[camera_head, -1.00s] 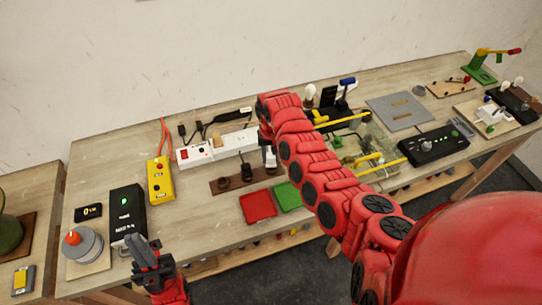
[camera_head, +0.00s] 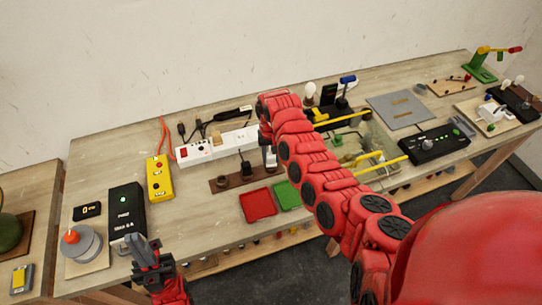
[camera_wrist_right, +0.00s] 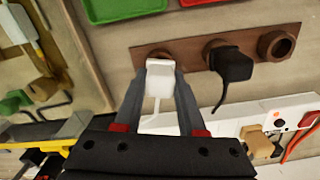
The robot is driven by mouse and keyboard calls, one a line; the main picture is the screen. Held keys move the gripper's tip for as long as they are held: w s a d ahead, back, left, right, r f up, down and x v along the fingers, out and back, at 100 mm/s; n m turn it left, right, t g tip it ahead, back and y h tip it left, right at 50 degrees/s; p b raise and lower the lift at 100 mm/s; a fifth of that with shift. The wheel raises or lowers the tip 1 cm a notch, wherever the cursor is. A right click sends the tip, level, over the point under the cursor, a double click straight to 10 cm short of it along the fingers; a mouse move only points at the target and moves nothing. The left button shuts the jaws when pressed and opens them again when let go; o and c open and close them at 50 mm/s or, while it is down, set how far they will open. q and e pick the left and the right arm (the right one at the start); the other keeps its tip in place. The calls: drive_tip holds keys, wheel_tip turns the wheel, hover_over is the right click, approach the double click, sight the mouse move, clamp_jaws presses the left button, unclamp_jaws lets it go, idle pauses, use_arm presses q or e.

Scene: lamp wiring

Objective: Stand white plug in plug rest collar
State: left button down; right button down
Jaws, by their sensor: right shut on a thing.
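The white plug (camera_wrist_right: 160,80) is held between the two fingers of my right gripper (camera_wrist_right: 161,88) in the right wrist view. The brown plug rest strip (camera_wrist_right: 188,50) lies behind it, with several collars in a row. The plug covers most of the collar (camera_wrist_right: 157,54) at the strip's left end there; whether it is in it or above it I cannot tell. A black plug (camera_wrist_right: 231,66) stands in the middle collar, and the right collar (camera_wrist_right: 276,45) is empty. In the head view the strip (camera_head: 218,186) is partly hidden by my right arm. My left gripper (camera_head: 147,251) is at the bench's front left.
A white power strip (camera_head: 220,144) lies behind the plug rest. A red tray (camera_head: 258,204) and a green tray (camera_head: 287,195) lie in front. A yellow box (camera_head: 160,178) and a black box (camera_head: 126,211) stand at the left. Bench surface left of the red tray is clear.

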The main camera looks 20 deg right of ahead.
drive_tip(key=shift+f, duration=0.1)
drive_tip(key=shift+f, duration=0.15)
drive_tip(key=shift+f+b, duration=0.25)
drive_tip(key=shift+b, duration=0.25)
drive_tip(key=shift+c, duration=2.1)
unclamp_jaws()
drive_tip(key=shift+r, duration=0.15)
